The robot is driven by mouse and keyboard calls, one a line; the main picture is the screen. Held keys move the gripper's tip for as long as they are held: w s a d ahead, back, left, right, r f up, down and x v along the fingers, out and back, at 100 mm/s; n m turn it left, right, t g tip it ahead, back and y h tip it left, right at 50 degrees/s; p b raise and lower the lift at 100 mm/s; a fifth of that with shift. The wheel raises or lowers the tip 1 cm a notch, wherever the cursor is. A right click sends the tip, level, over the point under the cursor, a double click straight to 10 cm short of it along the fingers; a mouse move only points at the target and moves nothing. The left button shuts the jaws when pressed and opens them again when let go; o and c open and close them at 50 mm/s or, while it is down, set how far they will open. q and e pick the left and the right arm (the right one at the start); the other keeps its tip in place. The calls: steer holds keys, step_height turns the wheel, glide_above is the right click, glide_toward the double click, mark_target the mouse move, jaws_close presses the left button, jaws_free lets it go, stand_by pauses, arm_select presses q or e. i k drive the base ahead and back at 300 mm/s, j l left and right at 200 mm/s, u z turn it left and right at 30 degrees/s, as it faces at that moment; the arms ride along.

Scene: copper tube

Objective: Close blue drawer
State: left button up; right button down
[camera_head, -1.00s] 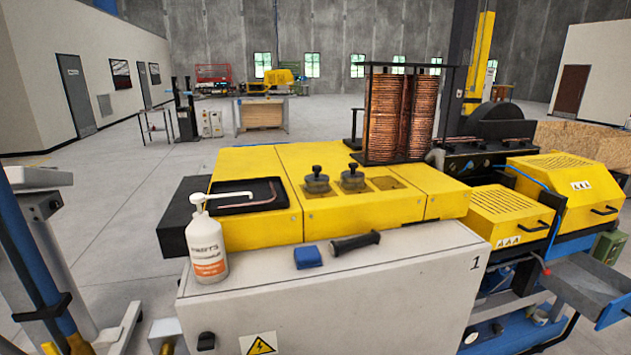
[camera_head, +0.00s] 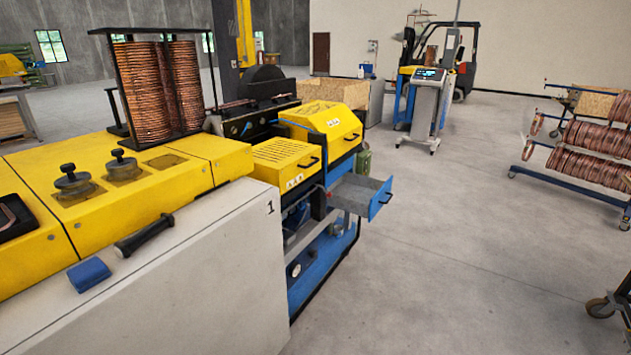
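The blue drawer (camera_head: 379,198) is pulled out to the right from the blue frame of the machine, below the yellow vented covers.
The grey-white cabinet (camera_head: 190,290) marked 1 fills the lower left, with a blue block (camera_head: 88,274) and a black-handled tool (camera_head: 145,235) on it. Open concrete floor (camera_head: 440,260) lies right of the drawer. A rack of copper coils (camera_head: 585,150) stands far right.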

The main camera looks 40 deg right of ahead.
mark_target(360, 195)
steer(key=z, duration=1.7)
